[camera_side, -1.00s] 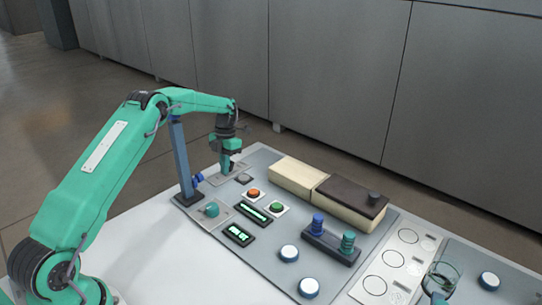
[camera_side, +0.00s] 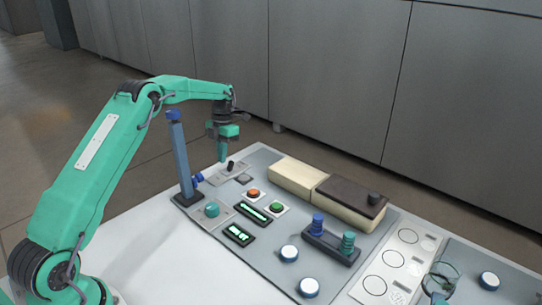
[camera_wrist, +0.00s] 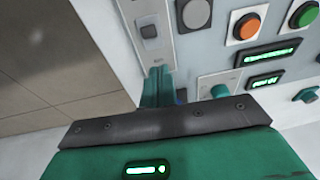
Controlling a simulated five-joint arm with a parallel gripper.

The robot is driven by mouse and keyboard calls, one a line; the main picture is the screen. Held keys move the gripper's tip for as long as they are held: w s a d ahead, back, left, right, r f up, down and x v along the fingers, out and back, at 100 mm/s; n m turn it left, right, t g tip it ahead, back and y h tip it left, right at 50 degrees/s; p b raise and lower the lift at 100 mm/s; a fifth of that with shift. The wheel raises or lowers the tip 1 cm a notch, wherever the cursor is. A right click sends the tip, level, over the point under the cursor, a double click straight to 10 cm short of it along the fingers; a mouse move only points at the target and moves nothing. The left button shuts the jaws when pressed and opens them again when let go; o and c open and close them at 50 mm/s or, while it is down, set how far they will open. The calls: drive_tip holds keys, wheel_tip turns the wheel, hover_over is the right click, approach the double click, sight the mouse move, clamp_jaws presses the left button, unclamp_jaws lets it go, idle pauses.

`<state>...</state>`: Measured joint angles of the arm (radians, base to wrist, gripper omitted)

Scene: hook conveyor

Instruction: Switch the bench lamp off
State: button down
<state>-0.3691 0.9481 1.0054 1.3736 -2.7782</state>
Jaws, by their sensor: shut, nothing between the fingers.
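A small dark toggle switch (camera_side: 231,165) stands on a light plate (camera_side: 240,168) at the far left corner of the panel. In the wrist view the switch (camera_wrist: 149,31) and its plate (camera_wrist: 163,52) show above the fingers. My gripper (camera_side: 222,160) is shut and empty, pointing down just left of the switch and apparently a little above the panel's edge. Its closed fingertips (camera_wrist: 160,72) show below the switch in the wrist view. I cannot tell which control is the lamp's, and I cannot make out the lamp or its light.
A blue post (camera_side: 181,155) stands left of my gripper. Orange (camera_side: 253,193) and green (camera_side: 277,208) buttons, a teal knob (camera_side: 211,209) and lit displays (camera_side: 253,213) lie nearer. A wooden block (camera_side: 298,177) with a dark-topped box (camera_side: 350,196) lies right. White table is clear in front.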

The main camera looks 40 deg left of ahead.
drive_tip(key=shift+s+r, duration=0.15)
drive_tip(key=shift+r, duration=0.95)
drive_tip(key=shift+r, duration=0.1)
drive_tip(key=s+d+r+m+t+y, duration=0.1)
drive_tip(key=s+d+r+m+t, duration=0.1)
drive_tip(key=s+d+r+m, duration=0.55)
drive_tip(key=s+d+r+m+t, duration=0.1)
drive_tip(key=s+d+r+m, duration=0.35)
drive_tip(key=r+m, duration=0.5)
drive_tip(key=s+d+m+t, duration=0.2)
drive_tip(key=s+d+m, duration=0.2)
drive_tip(key=s+m, duration=0.5)
drive_tip(key=s+d+f+m+t, duration=0.1)
drive_tip(key=s+d+m, duration=0.4)
drive_tip(key=s+m, duration=0.5)
drive_tip(key=shift+s+t, duration=0.3)
drive_tip(key=shift+t, duration=0.5)
drive_tip(key=shift+f, duration=0.1)
